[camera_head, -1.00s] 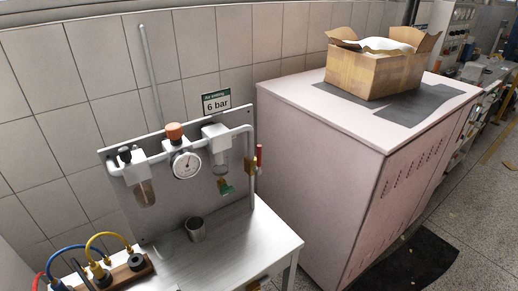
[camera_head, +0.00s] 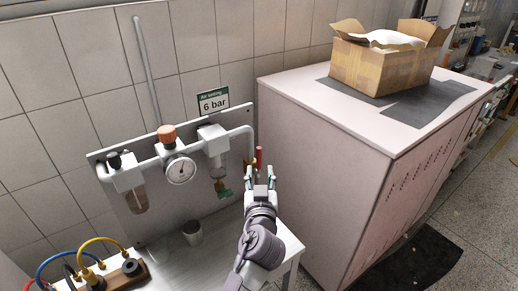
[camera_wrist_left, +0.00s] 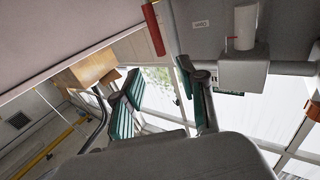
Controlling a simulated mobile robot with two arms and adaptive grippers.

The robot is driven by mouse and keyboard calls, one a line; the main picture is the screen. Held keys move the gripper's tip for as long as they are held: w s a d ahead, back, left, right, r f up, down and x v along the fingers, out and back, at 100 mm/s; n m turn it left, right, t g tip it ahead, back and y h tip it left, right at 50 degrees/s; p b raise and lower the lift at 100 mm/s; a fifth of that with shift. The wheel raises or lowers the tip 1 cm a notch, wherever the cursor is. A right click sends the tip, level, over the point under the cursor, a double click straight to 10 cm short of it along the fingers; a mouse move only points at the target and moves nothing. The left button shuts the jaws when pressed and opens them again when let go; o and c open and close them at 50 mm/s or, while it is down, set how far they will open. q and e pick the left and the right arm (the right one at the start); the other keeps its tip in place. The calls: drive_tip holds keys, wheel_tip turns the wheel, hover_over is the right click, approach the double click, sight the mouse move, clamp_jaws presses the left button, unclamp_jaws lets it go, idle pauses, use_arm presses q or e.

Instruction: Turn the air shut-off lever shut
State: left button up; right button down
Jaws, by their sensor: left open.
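The red shut-off lever (camera_head: 259,155) stands upright beside the vertical end of the white air pipe (camera_head: 251,140), at the panel's right edge. Its lower part and valve body are largely hidden behind my left gripper in the head view. My left gripper (camera_head: 259,173) is open and empty, its two fingers pointing up toward the lever. In the left wrist view, the red lever (camera_wrist_left: 153,30) shows at the top, beyond the open fingers (camera_wrist_left: 160,74) and apart from them. My right gripper is not in view.
A pressure gauge (camera_head: 180,170) and filter bowls hang on the panel left of the lever. A pink-white cabinet (camera_head: 320,150) with a cardboard box (camera_head: 380,68) stands close on the right. A metal cup (camera_head: 192,232) and coloured hoses (camera_head: 90,243) are on the bench.

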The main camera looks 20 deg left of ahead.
sight(259, 153)
use_arm(q)
drive_tip(key=x, duration=1)
drive_tip(key=shift+w+a+f, duration=0.1)
drive_tip(key=shift+w+f, duration=0.1)
drive_tip(key=shift+w, duration=0.1)
clamp_jaws()
